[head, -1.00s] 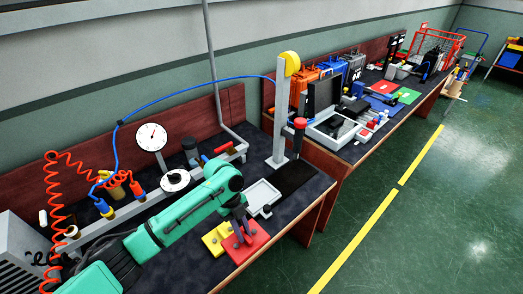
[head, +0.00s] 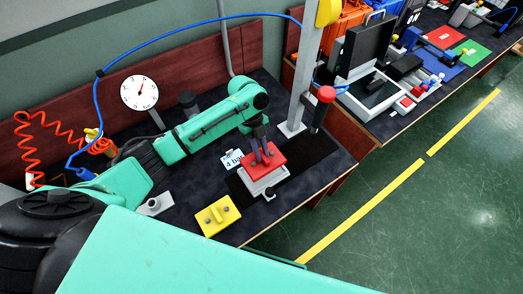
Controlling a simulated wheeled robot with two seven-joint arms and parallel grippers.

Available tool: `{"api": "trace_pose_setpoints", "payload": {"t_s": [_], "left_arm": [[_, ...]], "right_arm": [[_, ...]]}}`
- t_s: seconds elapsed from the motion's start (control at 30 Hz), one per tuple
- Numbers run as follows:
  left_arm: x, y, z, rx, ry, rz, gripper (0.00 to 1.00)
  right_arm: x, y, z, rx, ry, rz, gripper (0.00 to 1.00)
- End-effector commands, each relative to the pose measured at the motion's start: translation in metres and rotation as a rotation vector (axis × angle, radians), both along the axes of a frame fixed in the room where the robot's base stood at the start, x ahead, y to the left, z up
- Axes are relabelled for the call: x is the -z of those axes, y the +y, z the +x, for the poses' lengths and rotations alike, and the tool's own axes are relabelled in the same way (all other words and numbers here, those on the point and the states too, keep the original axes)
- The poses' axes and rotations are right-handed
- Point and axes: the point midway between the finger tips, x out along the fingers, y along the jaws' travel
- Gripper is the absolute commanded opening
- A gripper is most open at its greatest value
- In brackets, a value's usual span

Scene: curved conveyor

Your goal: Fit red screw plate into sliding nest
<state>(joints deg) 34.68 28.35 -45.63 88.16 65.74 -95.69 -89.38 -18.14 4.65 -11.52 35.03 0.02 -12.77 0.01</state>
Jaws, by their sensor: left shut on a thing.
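The red screw plate (head: 277,161) is in the head view, over the grey sliding nest (head: 266,184). My left gripper (head: 264,154) is shut on the plate from above. The plate covers most of the nest; the nest's front wall and a dark knob (head: 269,194) at its right front show. I cannot tell whether the plate is seated in the nest or just above it. My right gripper is not in view.
A yellow plate (head: 218,215) with dark screws lies on the bench at the front left. A grey post (head: 306,75) with a red-topped tool (head: 325,95) stands at the right. A dark mat (head: 313,150) lies beside the nest.

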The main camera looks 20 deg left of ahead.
Motion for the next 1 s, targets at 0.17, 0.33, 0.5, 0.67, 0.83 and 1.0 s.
{"api": "trace_pose_setpoints", "payload": {"t_s": [0.17,0.33,0.5,0.67,0.83,1.0], "left_arm": [[0.026,0.000,0.000,0.001,0.000,0.000,0.00],[0.046,0.000,0.000,0.001,0.000,0.000,0.00],[0.054,0.000,0.000,0.001,0.000,0.000,0.00],[0.053,0.000,0.000,0.001,0.000,0.000,0.00],[0.053,0.000,0.000,0.001,0.000,0.000,0.00],[0.052,0.000,0.000,0.001,0.000,0.000,0.00]], "right_arm": [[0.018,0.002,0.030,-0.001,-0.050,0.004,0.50],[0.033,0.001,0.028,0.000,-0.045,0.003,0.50],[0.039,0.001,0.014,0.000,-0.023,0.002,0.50],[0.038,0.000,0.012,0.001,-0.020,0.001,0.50],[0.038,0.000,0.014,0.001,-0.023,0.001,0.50],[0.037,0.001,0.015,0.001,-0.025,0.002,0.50]]}}
